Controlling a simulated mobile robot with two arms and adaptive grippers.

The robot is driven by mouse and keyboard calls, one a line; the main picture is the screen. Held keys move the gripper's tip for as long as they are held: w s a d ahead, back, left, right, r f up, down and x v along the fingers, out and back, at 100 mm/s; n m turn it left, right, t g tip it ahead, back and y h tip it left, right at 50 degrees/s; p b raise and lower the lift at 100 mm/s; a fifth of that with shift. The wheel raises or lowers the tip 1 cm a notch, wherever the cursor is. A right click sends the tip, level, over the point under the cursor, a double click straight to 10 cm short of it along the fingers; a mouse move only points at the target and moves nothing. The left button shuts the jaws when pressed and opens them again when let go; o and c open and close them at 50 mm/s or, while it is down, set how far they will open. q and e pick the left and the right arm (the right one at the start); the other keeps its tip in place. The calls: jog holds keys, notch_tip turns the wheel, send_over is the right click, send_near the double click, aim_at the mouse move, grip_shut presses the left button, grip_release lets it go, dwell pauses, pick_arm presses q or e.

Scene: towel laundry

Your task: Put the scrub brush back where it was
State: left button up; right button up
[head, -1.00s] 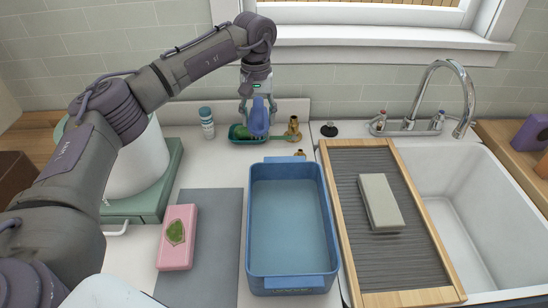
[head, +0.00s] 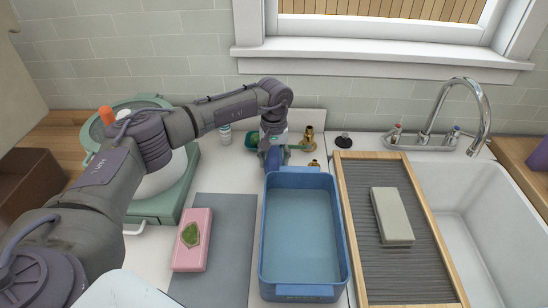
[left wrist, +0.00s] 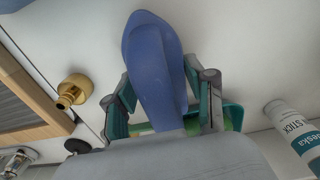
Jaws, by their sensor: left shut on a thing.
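The scrub brush, a blue rounded piece, is in my left gripper (head: 273,153). In the head view the blue brush (head: 273,160) shows just behind the far edge of the blue basin. In the left wrist view the brush (left wrist: 155,65) lies between the two fingers of the gripper (left wrist: 160,92), which is shut on it. A green dish (head: 251,138) at the back of the counter is mostly hidden behind my gripper. The dish (left wrist: 233,117) also shows partly in the left wrist view. I cannot tell whether the brush touches anything below. My right gripper is out of view.
A blue basin (head: 347,262) stands close in front of the gripper. Brass fittings (head: 308,138) are right of it, and a white bottle (head: 225,134) is left. A ribbed board (head: 432,285) holds a pale block (head: 392,216). A pink block (head: 192,250) lies on a grey mat (head: 230,270).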

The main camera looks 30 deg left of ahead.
aim_at(274, 150)
pick_arm(q)
jog(key=o, duration=1.1)
jog(key=shift+f, duration=0.1)
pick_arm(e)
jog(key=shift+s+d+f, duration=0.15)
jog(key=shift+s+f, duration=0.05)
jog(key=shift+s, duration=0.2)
pick_arm(q)
jog(key=shift+r, duration=0.45)
notch_tip(274, 150, up, 12)
jog(key=b, duration=0.3)
jog(key=shift+f, duration=0.25)
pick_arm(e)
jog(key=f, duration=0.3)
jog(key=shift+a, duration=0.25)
pick_arm(q)
jog(key=shift+f, duration=0.1)
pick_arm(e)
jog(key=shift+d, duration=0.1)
